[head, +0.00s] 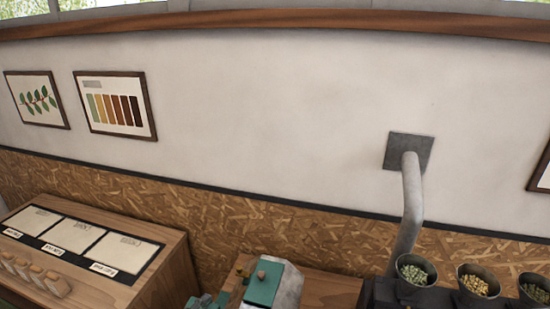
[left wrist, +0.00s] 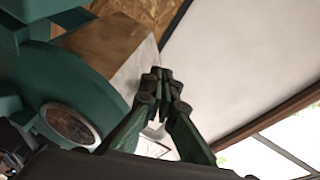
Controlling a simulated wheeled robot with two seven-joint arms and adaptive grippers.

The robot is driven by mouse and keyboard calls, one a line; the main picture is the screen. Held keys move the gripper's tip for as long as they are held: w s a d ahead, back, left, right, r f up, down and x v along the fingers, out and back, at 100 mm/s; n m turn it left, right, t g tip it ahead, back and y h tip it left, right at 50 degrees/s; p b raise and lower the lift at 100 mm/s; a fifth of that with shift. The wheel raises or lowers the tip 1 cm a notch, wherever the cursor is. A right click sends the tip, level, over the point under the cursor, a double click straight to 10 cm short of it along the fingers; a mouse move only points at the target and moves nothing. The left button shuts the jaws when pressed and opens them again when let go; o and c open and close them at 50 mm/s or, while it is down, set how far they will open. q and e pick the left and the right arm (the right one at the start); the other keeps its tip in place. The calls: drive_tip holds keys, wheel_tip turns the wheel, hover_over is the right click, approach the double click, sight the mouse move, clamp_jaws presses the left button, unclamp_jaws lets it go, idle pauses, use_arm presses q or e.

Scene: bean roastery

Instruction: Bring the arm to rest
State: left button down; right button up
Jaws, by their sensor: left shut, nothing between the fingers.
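My left gripper (left wrist: 162,76) shows in the left wrist view. Its two green fingers meet at their dark tips, shut with nothing between them. It points up toward the pale wall, and a teal machine (left wrist: 85,65) with a round glass window stands to its left in that view. In the head view I cannot clearly make out the left gripper. My right gripper shows in neither view.
In the head view, a wooden cabinet (head: 165,270) with labelled cards stands at the lower left. A teal and grey machine (head: 265,285) is at the bottom middle. Metal cups of beans (head: 415,272) line the lower right beside a grey pipe (head: 411,200) entering the wall (head: 290,110).

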use_arm(q)
drive_tip(key=s+a+f+n+g+y, duration=0.2)
drive_tip(key=s+a+f+n+y, duration=0.25)
drive_tip(key=f+n, duration=0.3)
drive_tip(key=s+a+f+n+g+y, duration=0.2)
drive_tip(key=s+a+f+n+y, duration=0.3)
drive_tip(key=f, duration=0.4)
drive_tip(key=s+a+f+n+g, duration=0.1)
drive_tip(key=s+f+n+g, duration=0.25)
drive_tip(key=s, duration=0.55)
drive_tip(key=s+a+f+n+g, duration=0.25)
drive_tip(key=s+f+n, duration=0.2)
drive_tip(key=s, duration=0.45)
wheel_tip(320, 180, down, 35)
drive_tip(key=s+d+g+b, duration=0.1)
drive_tip(key=d+g+b, duration=0.1)
drive_tip(key=b, duration=0.3)
drive_tip(key=s+f+m+g+b, duration=0.1)
drive_tip(key=s+f+b, duration=0.4)
drive_tip(key=s+f, duration=1.5)
wheel_tip(320, 180, down, 4)
drive_tip(key=shift+s+f+g+h, duration=0.1)
drive_tip(key=shift+s+g+h, duration=0.2)
drive_tip(key=shift+h, duration=0.15)
